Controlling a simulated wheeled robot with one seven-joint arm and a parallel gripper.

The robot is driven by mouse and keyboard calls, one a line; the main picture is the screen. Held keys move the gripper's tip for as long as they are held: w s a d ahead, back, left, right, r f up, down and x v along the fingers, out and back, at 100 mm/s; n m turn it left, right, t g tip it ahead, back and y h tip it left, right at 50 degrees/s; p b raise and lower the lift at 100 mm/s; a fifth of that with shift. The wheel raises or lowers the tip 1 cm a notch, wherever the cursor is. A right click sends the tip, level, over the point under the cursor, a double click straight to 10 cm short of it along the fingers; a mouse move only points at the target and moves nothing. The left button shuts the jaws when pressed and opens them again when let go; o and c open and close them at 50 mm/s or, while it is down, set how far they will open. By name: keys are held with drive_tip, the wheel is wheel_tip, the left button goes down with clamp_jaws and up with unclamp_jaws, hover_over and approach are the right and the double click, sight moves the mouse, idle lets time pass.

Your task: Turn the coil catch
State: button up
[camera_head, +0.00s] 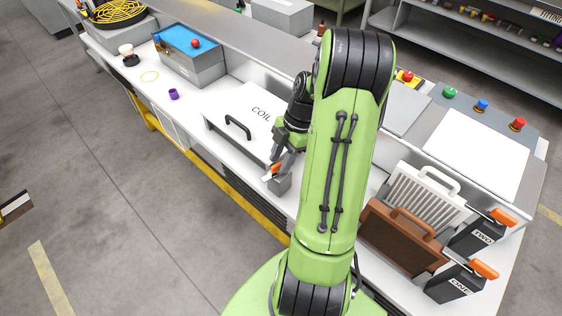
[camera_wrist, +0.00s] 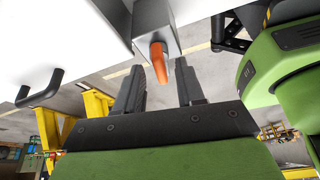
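The coil catch is an orange lever on a grey block (camera_head: 282,184) at the near right end of the white panel marked COIL (camera_head: 262,103). The orange lever (camera_head: 272,171) shows partly beside my gripper (camera_head: 281,158) in the head view. In the wrist view the orange lever (camera_wrist: 159,62) hangs from the grey block (camera_wrist: 151,18) and reaches into the gap between the two fingers of my gripper (camera_wrist: 161,76). The fingers are apart, with visible space on both sides of the lever. Whether either finger touches it I cannot tell.
The COIL panel has a black handle (camera_head: 238,127), also in the wrist view (camera_wrist: 40,90). A blue-topped box (camera_head: 190,55) and purple ring (camera_head: 174,94) stand left. To the right are a white ribbed case (camera_head: 425,195), a brown case (camera_head: 400,237) and blocks with orange levers (camera_head: 455,282).

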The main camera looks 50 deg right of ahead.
drive_tip(key=shift+a+f, duration=0.15)
drive_tip(key=shift+f, duration=0.15)
drive_tip(key=shift+c, duration=0.4)
clamp_jaws()
